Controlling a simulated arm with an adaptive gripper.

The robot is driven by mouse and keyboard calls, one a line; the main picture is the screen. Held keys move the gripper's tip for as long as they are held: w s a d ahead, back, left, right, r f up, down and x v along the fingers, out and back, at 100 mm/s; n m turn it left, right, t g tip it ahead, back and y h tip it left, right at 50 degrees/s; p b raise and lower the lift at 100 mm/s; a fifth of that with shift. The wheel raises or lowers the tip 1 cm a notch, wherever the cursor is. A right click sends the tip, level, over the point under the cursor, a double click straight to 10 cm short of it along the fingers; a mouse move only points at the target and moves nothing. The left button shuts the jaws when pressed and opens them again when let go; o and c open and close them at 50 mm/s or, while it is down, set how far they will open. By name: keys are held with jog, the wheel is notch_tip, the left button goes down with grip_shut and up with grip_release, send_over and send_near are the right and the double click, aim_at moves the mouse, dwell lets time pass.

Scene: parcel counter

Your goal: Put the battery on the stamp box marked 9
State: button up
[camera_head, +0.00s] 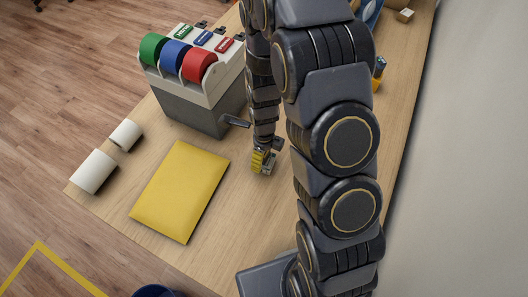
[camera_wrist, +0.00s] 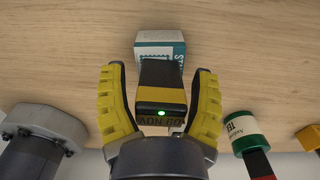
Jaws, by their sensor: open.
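My gripper (camera_head: 262,161) is low over the table; its yellow fingers (camera_wrist: 160,105) are open in the wrist view. A white and teal box (camera_wrist: 150,49) with partly hidden letters lies behind and under the block in the picture. The block seems to rest on it, but the contact is hidden. No 9 shows on the box's visible faces. My arm hides much of this spot in the head view.
A yellow envelope (camera_head: 180,190) lies left of my gripper. A grey dispenser with green, blue and red rolls (camera_head: 196,105) stands behind it. Two white rolls (camera_head: 94,171) lie at the left edge.

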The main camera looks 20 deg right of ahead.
notch_tip(320, 180, up, 12)
jog(key=shift+r, duration=0.15)
jog(key=s+r+n, duration=0.7)
jog(key=s+n, duration=0.2)
jog(key=n, duration=0.4)
jog(key=s+a+r+n+g, duration=0.1)
jog(key=s+r+n, duration=0.6)
jog(key=s+n, duration=0.3)
jog(key=n, duration=0.4)
jog(key=shift+s+g, duration=0.2)
jog(key=shift+g, duration=0.1)
